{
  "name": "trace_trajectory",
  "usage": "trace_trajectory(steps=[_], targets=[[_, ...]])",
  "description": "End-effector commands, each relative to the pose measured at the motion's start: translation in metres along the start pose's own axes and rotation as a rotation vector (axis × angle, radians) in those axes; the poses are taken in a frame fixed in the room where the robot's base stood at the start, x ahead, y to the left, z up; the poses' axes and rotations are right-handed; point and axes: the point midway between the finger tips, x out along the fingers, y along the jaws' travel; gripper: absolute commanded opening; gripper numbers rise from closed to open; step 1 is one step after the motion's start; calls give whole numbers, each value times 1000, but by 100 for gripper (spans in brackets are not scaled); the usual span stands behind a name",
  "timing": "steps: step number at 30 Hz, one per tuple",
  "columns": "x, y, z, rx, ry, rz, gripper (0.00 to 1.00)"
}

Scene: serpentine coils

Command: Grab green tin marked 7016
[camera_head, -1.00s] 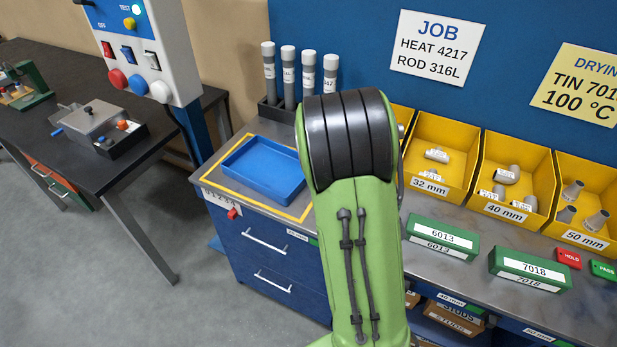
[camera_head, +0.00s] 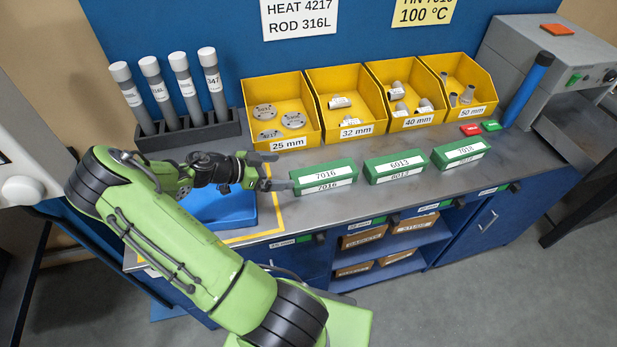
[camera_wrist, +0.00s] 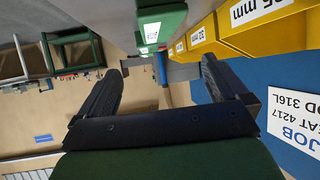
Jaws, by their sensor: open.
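The green tin marked 7016 (camera_head: 324,177) sits on the grey bench, leftmost of three green tins in a row. My gripper (camera_head: 274,172) is open and empty, just left of the 7016 tin, with its fingers pointing toward the tin's left end. In the wrist view the open fingers of my gripper (camera_wrist: 165,85) show with nothing between them. A green tin (camera_wrist: 160,22) shows at the top of the wrist view, outside the fingers; its number is too small to read there.
Tin 6013 (camera_head: 395,167) and tin 7018 (camera_head: 461,152) stand to the right. Yellow bins (camera_head: 281,110) line the back. A rod rack (camera_head: 190,136) stands behind my arm. A blue tray (camera_head: 225,208) lies beneath my forearm. The bench front strip is clear.

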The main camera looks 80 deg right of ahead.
Motion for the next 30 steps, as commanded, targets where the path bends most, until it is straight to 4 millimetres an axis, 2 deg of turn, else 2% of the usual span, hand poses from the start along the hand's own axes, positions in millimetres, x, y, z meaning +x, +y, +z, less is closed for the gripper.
trace_trajectory(steps=[3, 9, 14, 21, 24, 29, 30], targets=[[30, 2, -2, -2, 2, 9, 100], [78, 2, -2, -2, 0, 5, 100], [96, 1, -1, -3, -1, 2, 100], [138, 1, 0, -3, -1, 3, 100], [146, 1, 1, -3, -2, 2, 100], [146, 1, 2, -3, -3, 1, 100], [146, 1, 2, -3, -3, 1, 97]])
